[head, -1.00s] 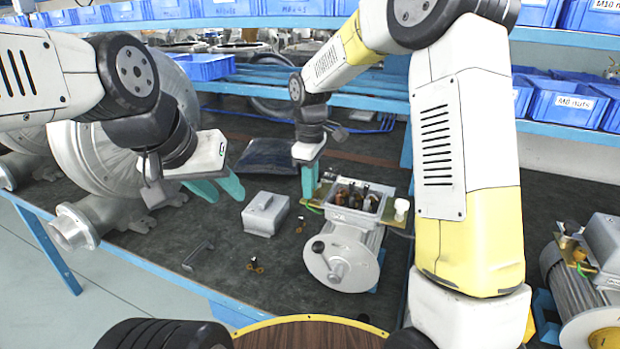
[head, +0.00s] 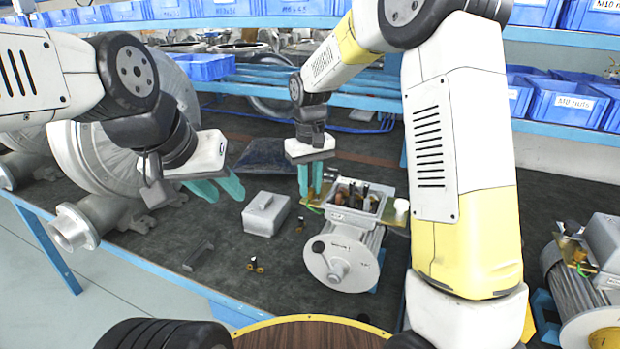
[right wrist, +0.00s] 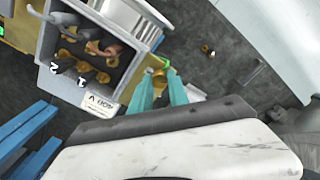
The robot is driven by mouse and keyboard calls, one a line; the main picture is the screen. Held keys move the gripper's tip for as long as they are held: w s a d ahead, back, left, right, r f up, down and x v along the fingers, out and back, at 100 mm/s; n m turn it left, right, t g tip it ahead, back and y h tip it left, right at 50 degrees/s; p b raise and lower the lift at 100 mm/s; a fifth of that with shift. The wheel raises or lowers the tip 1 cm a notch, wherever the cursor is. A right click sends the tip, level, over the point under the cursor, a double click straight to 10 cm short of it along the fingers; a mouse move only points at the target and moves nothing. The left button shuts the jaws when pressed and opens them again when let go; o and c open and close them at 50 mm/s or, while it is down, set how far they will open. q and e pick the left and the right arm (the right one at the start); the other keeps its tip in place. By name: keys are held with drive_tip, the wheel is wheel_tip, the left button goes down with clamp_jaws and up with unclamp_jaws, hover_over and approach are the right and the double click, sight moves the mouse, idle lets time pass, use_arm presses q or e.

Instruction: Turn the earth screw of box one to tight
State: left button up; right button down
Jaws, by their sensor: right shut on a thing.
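A grey open terminal box (head: 352,215) sits on the motor (head: 342,262) in the middle of the bench; it also shows in the right wrist view (right wrist: 105,98). I take it as box one; its label is too small to read. My right gripper (head: 310,193) points down at the box's left side. In the right wrist view its teal fingers (right wrist: 166,76) close around a small brass piece beside the box wall, seemingly the earth screw, mostly hidden by the fingertips. My left gripper (head: 220,190) hangs left of the box, fingers apart and empty.
A grey cover (head: 266,214) lies left of the motor. Small brass pieces (head: 256,265) and a dark bracket (head: 198,256) lie on the mat. A large blower (head: 110,165) stands at left, another motor (head: 590,270) at right. Blue bins (head: 572,103) line the shelf.

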sight(310, 189)
drive_tip(key=shift+r+m, duration=0.1)
drive_tip(key=shift+m, duration=0.2)
drive_tip(key=c, duration=1.3)
unclamp_jaws()
drive_tip(key=shift+o, duration=0.2)
wheel_tip(310, 189, up, 8)
drive_tip(key=shift+f, duration=0.1)
